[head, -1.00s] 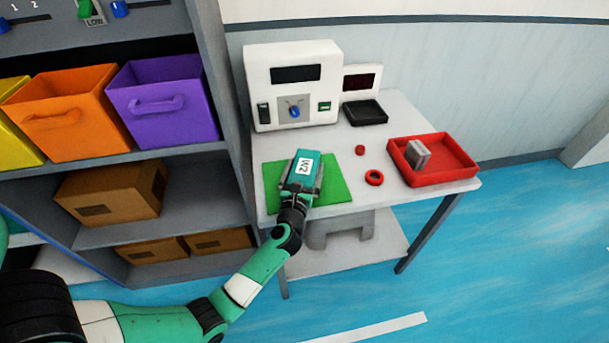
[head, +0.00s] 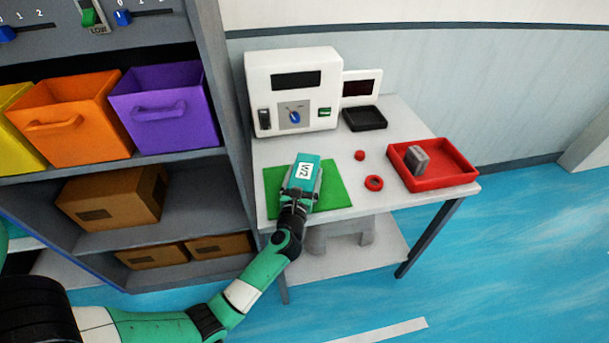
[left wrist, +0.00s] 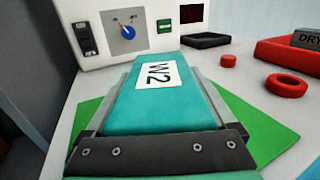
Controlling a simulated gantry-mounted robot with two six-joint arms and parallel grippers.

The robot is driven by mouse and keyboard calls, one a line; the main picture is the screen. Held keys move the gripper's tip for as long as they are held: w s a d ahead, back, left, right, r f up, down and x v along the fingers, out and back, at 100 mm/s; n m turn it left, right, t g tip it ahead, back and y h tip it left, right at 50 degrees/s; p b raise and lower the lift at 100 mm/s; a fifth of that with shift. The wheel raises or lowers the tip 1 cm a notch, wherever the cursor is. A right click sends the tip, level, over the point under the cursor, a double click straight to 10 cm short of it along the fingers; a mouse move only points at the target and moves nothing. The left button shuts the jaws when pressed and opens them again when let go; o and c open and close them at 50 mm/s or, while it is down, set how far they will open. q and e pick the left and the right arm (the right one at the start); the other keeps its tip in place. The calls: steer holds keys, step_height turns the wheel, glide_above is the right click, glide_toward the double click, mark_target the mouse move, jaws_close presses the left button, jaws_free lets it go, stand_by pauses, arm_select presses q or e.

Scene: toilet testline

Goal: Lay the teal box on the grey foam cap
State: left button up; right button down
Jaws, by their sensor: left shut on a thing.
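The teal box (head: 306,163) has a white W2 label. It is over the green mat (head: 333,192) at the table's left front. My left gripper (head: 303,187) is shut on it, with a finger along each side. In the left wrist view the teal box (left wrist: 165,115) fills the middle, its label facing up. I cannot tell whether it touches what is below it. I cannot make out a separate grey foam cap; whatever lies under the box is hidden. My right gripper is not in view.
A white instrument (head: 292,92) stands behind the mat, with a black tray (head: 364,118) beside it. A red ring (head: 374,183) and small red piece (head: 360,155) lie to the right. A red tray (head: 455,178) holds a grey block (head: 417,162) reading DRY. Shelving stands left.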

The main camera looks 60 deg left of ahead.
mark_target(304, 173)
arm_select(q)
steer(key=r+p, duration=0.2)
steer(key=r, duration=0.1)
steer(key=r+p, duration=0.2)
steer(key=shift+s+d+r, duration=0.1)
steer(key=shift+s+d, duration=0.25)
steer(key=shift+d, duration=0.05)
steer(key=s+r+p, duration=0.1)
steer(key=s+d+r+p, duration=0.1)
steer(key=r+p, duration=0.1)
steer(key=d+r+p, duration=0.1)
steer(key=shift+s+d+r, duration=0.25)
steer(key=shift+s, duration=0.15)
steer(key=s+d+r+p, duration=0.2)
steer(key=s+d+r, duration=0.1)
steer(key=s+d, duration=0.3)
steer(key=shift+s+p, duration=0.4)
steer(key=shift+s, duration=0.05)
